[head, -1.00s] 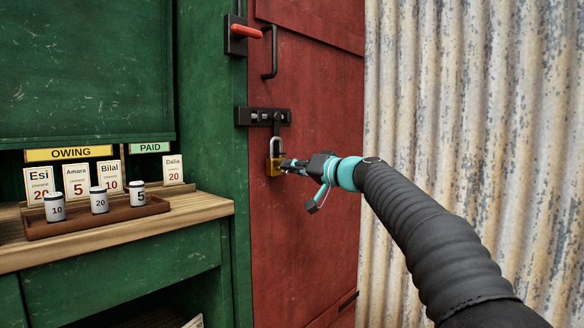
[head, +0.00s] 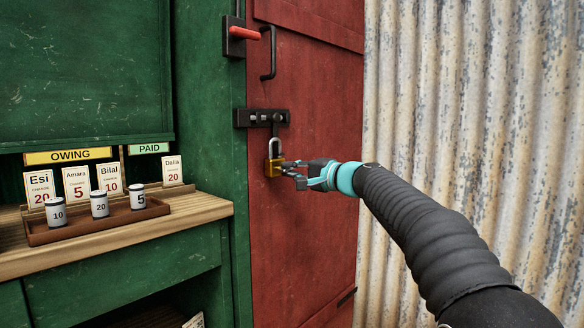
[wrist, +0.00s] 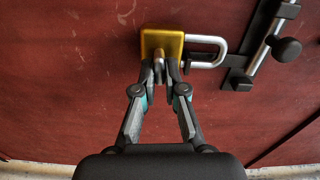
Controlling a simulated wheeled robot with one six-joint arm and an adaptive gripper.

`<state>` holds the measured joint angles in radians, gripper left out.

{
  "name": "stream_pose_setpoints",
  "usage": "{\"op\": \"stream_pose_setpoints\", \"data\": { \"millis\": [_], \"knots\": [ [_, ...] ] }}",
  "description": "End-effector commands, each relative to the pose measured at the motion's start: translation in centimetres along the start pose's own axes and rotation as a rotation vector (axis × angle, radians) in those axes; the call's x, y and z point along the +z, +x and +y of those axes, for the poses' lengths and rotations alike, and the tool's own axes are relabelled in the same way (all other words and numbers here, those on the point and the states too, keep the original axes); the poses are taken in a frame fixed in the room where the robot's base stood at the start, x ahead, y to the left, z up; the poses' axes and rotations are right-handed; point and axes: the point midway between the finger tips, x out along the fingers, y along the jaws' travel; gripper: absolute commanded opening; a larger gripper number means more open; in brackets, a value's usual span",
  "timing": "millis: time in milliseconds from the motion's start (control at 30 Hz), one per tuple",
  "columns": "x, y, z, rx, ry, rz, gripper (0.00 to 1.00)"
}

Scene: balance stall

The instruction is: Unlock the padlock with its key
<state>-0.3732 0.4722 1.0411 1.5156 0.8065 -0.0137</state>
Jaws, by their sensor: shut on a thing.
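The brass padlock (head: 276,168) hangs by its silver shackle (head: 273,147) from the black hasp on the red door. In the wrist view the padlock body (wrist: 161,41) is straight ahead of my fingertips. My gripper (head: 288,170) is at the padlock's near face. In the wrist view my gripper (wrist: 160,70) is shut on the small key (wrist: 158,60), whose visible end is between the fingertips and right against the padlock. How deep the key sits is hidden. I cannot tell whether the shackle is locked or loose.
The black bolt (head: 262,117) is above the padlock, with a red-handled latch (head: 243,33) and a door handle (head: 269,52) higher up. A corrugated wall (head: 450,120) is at right.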

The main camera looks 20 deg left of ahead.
Motion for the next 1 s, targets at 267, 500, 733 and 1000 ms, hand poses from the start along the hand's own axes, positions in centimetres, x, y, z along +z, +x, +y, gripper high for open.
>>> {"op": "stream_pose_setpoints", "data": {
  "millis": [267, 500, 733, 1000],
  "knots": [
    [0.05, 0.03, 0.1, 0.001, 0.09, -0.001, 0.0],
    [0.06, 0.03, 0.17, 0.001, 0.111, -0.001, 0.0],
    [0.06, 0.04, 0.19, 0.001, 0.111, -0.001, 0.0],
    [0.03, 0.02, 0.16, 0.001, 0.11, -0.001, 0.35]
  ]
}}
